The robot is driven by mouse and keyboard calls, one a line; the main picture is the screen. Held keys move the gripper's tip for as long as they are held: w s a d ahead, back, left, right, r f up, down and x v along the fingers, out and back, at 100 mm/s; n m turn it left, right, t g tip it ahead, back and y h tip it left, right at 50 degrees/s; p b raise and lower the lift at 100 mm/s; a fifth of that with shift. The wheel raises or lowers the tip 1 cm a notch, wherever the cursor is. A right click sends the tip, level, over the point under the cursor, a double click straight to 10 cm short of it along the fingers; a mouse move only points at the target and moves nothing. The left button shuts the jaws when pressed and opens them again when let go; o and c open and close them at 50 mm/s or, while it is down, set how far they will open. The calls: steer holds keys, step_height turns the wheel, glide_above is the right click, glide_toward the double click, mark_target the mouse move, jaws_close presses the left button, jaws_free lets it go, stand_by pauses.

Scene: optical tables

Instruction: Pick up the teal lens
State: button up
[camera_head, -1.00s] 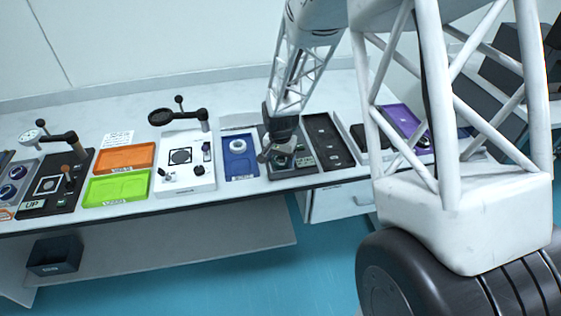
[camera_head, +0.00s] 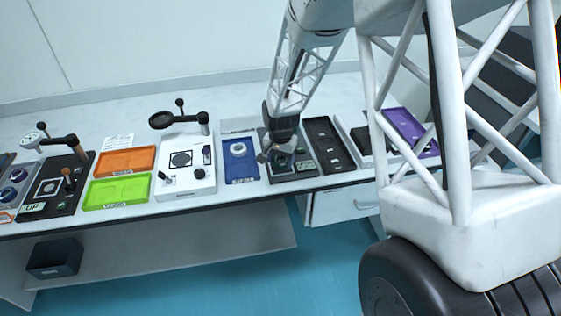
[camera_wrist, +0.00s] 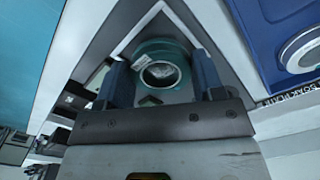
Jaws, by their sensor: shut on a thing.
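The teal lens (camera_wrist: 160,72) is a round teal ring with a dark centre, seen in the wrist view between the two blue-grey fingers. My gripper (camera_wrist: 163,84) is shut on it, one finger on each side. In the head view my gripper (camera_head: 277,158) is low over the dark grey station (camera_head: 306,160); the lens is too small to make out there.
A blue tray (camera_head: 240,179) with a white ring stands just left of the gripper. A black slotted tray (camera_head: 329,146) is just right. Farther left are a white station (camera_head: 184,190), an orange tray (camera_head: 124,160) and a green tray (camera_head: 116,191). A purple tray (camera_head: 404,124) is at right.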

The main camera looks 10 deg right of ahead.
step_height(320, 180, up, 2)
steer(key=shift+r, duration=0.15)
steer(key=s+r, duration=0.1)
steer(key=s, duration=1.5)
steer(key=shift+d, duration=0.3)
steer(key=shift+d+r, duration=0.1)
steer(key=shift+d, duration=0.05)
